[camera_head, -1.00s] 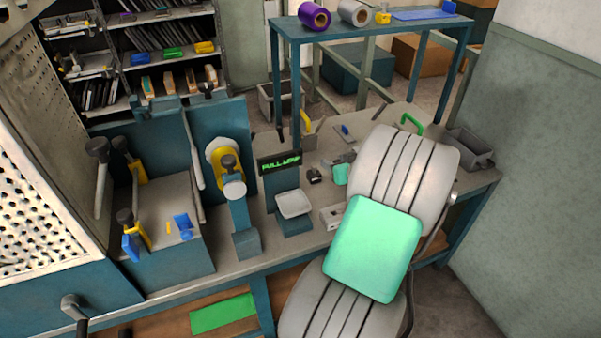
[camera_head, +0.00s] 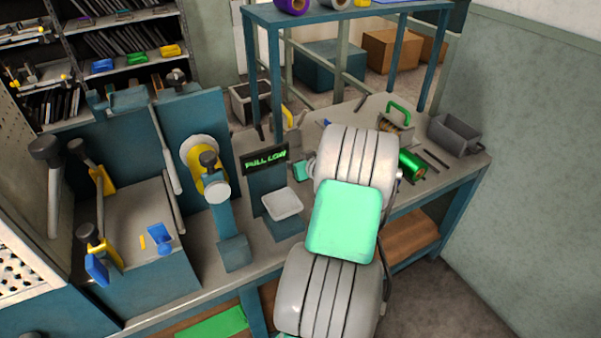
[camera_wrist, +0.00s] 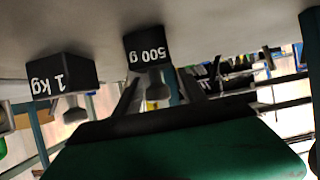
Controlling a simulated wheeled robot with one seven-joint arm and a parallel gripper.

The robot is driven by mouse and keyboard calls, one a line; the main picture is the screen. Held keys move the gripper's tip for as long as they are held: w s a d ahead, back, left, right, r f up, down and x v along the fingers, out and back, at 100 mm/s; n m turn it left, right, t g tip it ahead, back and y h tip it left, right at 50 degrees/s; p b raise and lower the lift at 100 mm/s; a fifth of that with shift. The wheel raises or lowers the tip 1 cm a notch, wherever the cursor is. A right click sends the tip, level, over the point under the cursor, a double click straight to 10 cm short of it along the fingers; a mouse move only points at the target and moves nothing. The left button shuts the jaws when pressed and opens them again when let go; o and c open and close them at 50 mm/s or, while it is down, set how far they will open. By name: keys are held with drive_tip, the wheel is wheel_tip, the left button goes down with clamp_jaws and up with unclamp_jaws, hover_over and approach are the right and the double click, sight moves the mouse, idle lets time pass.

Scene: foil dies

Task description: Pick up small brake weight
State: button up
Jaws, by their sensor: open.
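The wrist view looks upside down, with the grey bench top along its upper edge. A black weight marked 500 g (camera_wrist: 145,47), the smaller of two, stands there, its grey knob pointing down in the picture. A black weight marked 1 kg (camera_wrist: 62,77) stands to its left. My gripper (camera_wrist: 155,90) is open, its two dark fingers apart on either side of the 500 g weight's knob. I cannot tell whether they touch it. In the head view my arm hides my gripper and both weights.
A display reading PULL LOW (camera_head: 266,158) and a white pan (camera_head: 282,204) stand left of my arm. A green roll (camera_head: 411,165) and a grey bin (camera_head: 455,134) lie right of it. A blue shelf frame (camera_head: 345,14) rises behind.

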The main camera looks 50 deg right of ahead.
drive_tip(key=shift+d, duration=0.1)
drive_tip(key=shift+c, duration=0.2)
clamp_jaws()
idle(0.9)
